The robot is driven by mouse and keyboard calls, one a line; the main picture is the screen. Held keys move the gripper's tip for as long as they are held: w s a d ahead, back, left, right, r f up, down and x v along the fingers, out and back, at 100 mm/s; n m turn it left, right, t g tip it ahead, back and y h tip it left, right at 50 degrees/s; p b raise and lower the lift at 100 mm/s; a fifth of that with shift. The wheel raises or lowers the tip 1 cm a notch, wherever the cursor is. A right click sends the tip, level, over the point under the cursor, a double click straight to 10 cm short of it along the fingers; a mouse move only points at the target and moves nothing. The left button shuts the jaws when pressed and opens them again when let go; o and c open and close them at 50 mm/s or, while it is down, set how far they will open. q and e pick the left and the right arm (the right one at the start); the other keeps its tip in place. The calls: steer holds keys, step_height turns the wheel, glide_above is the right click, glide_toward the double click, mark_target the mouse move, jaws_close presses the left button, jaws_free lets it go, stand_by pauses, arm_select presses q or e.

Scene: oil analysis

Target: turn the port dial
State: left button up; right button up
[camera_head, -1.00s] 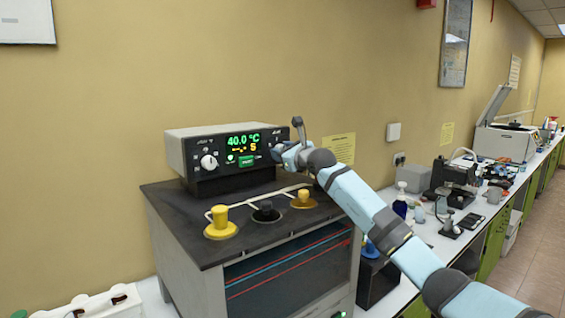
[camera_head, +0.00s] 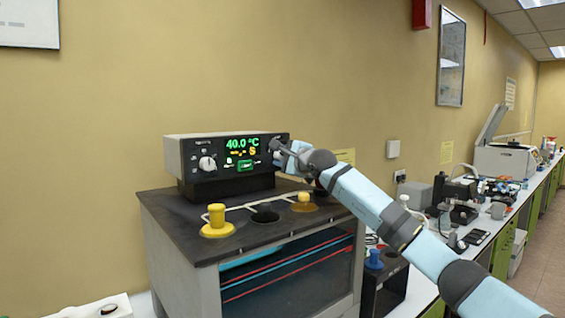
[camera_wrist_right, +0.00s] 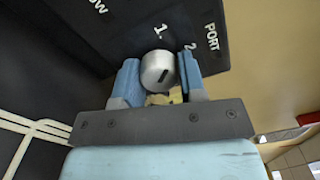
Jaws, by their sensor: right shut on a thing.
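The port dial (camera_wrist_right: 157,70) is a silver round knob with a short black mark, on the dark front panel beside the printed "1", "2" and "PORT". My right gripper (camera_wrist_right: 159,82) is shut on it, one blue finger on each side. The box display (camera_head: 243,144) reads 40.0 °C in green. My left gripper is not in view.
A white knob (camera_head: 208,163) is on the left of the same panel. Below, the dark bath top (camera_head: 170,203) carries a yellow stopper (camera_head: 217,220), a black one and a smaller yellow one. A bench with instruments runs off to the right.

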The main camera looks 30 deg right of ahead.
steer(key=shift+n, duration=1.1)
steer(key=shift+n+b, duration=0.3)
steer(key=shift+n, duration=0.3)
steer(key=o, duration=0.9)
steer(key=shift+s, duration=0.1)
